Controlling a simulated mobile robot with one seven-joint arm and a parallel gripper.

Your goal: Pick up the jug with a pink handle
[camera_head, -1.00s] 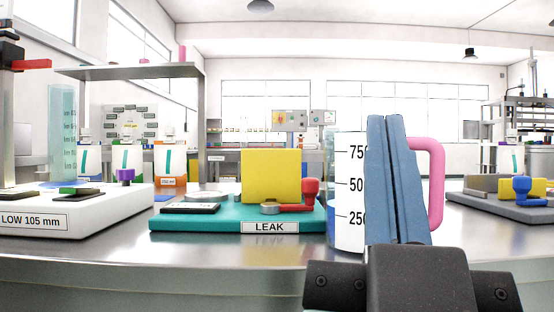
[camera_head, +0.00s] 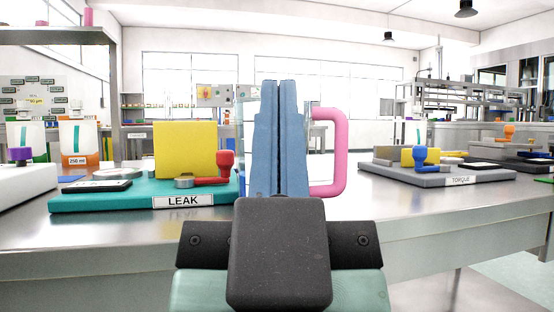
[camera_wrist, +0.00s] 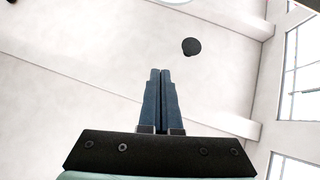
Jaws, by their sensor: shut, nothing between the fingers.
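The jug's pink handle (camera_head: 340,150) shows in the head view just right of my gripper. The clear jug body (camera_head: 246,140) is mostly hidden behind my fingers; only a thin strip shows on their left. My gripper (camera_head: 278,85) points upward in front of the jug, its two blue fingers pressed together and empty. In the wrist view my gripper (camera_wrist: 161,72) is shut against a view of ceiling, and the jug is not seen there. I cannot tell how far the fingers are from the jug.
A teal LEAK board (camera_head: 120,196) with a yellow block (camera_head: 186,150) and red valve (camera_head: 224,165) lies left of the jug. A grey TORQUE board (camera_head: 440,176) with coloured knobs stands at right. The bench (camera_head: 400,215) is bare between jug and grey board.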

